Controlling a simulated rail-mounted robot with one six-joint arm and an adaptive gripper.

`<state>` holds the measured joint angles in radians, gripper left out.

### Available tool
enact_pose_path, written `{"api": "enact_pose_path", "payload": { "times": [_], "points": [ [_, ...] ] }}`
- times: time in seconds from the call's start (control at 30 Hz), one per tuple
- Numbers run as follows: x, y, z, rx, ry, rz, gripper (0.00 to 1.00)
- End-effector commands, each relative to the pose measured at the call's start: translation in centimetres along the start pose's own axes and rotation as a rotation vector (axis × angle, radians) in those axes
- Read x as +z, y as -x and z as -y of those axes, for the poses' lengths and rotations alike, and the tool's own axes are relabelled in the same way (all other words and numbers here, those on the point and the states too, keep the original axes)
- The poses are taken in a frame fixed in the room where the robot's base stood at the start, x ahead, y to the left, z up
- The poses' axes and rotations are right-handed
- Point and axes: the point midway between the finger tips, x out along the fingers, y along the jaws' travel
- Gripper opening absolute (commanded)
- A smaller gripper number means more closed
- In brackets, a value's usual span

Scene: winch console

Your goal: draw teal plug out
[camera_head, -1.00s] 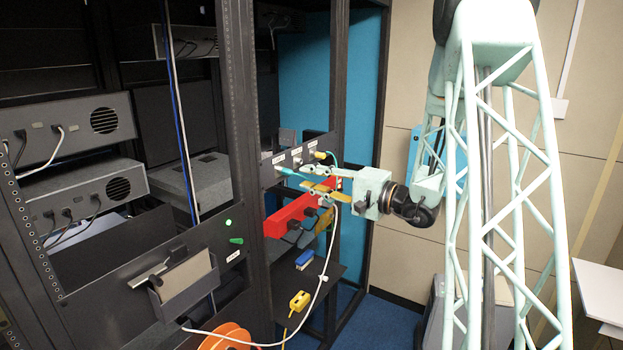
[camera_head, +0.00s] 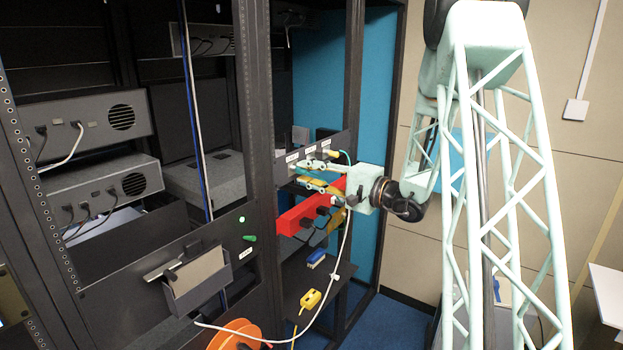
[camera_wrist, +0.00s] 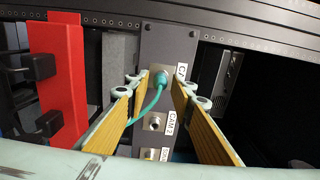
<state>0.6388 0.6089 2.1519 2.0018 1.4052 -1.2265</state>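The teal plug (camera_wrist: 157,79) sits in the top socket of a grey panel (camera_wrist: 153,48) in the wrist view. Its teal cord (camera_wrist: 149,108) curves down and left from it. My gripper (camera_wrist: 160,84) is open, with one yellow-padded finger on each side of the plug. Gaps show between plug and fingers, so I see no grip on it. In the head view my gripper (camera_head: 296,172) reaches the panel from the right, and its fingers mostly hide the plug.
Below the plug is a socket labelled CAM 2 (camera_wrist: 154,122); another sits lower, partly hidden. A red power strip (camera_wrist: 57,85) with black plugs stands left in the wrist view. A white cable (camera_head: 345,245) hangs below my gripper.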

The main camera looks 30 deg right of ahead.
Motion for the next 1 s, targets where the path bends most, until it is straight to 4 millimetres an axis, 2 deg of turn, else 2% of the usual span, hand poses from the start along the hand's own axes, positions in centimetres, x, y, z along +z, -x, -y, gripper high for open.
{"api": "enact_pose_path", "payload": {
  "times": [0.5, 0.73, 1.0],
  "points": [
    [0.0, -0.5, 0.07, 0.0, 0.0, 0.0, 0.22],
    [0.0, -0.49, 0.06, 0.0, 0.0, 0.0, 0.03],
    [-0.01, -0.45, 0.05, -0.001, 0.0, 0.0, 0.02]
  ]
}}
